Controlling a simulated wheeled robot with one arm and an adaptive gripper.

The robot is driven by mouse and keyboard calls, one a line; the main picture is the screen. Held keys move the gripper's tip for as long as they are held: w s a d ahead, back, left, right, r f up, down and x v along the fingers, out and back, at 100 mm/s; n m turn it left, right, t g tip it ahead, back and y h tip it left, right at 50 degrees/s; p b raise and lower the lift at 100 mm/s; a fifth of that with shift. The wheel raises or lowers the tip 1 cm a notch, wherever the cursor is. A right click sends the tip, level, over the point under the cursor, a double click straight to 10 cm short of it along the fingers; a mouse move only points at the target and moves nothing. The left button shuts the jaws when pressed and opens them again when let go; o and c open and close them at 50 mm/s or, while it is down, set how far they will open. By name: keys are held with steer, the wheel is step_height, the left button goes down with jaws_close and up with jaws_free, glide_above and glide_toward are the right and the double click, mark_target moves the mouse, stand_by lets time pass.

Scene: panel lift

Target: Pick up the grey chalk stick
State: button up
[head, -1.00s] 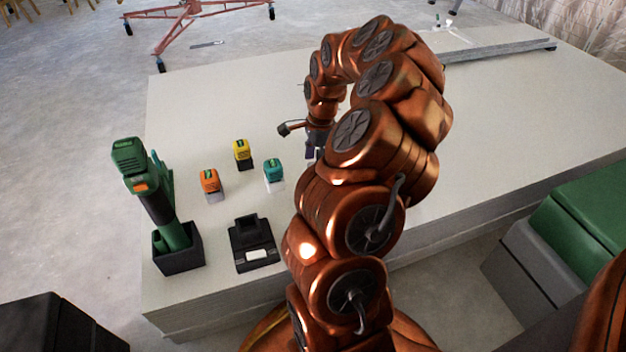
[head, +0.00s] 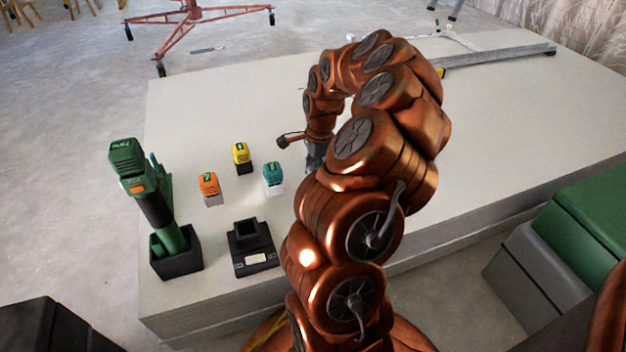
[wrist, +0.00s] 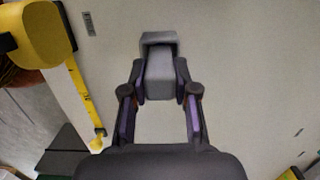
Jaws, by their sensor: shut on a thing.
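In the wrist view, a grey chalk stick (wrist: 160,68), seen as a blocky grey piece with a darker far end, sits between the fingertips of my gripper (wrist: 160,82). Both fingers touch its sides, and the gripper is shut on it. In the head view, my gripper (head: 314,158) is low over the pale table top, mostly behind my arm. The stick cannot be made out clearly there. I cannot tell whether it still touches the table.
A yellow tape measure (wrist: 40,32) lies left in the wrist view. In the head view, orange (head: 210,188), yellow (head: 241,157) and teal (head: 273,177) batteries, a black charger (head: 253,250) and a green drill (head: 150,200) stand left. The table's back middle is clear.

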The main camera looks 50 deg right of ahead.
steer(key=shift+r+p, duration=1.9)
steer(key=shift+r, duration=3.1)
jaws_close()
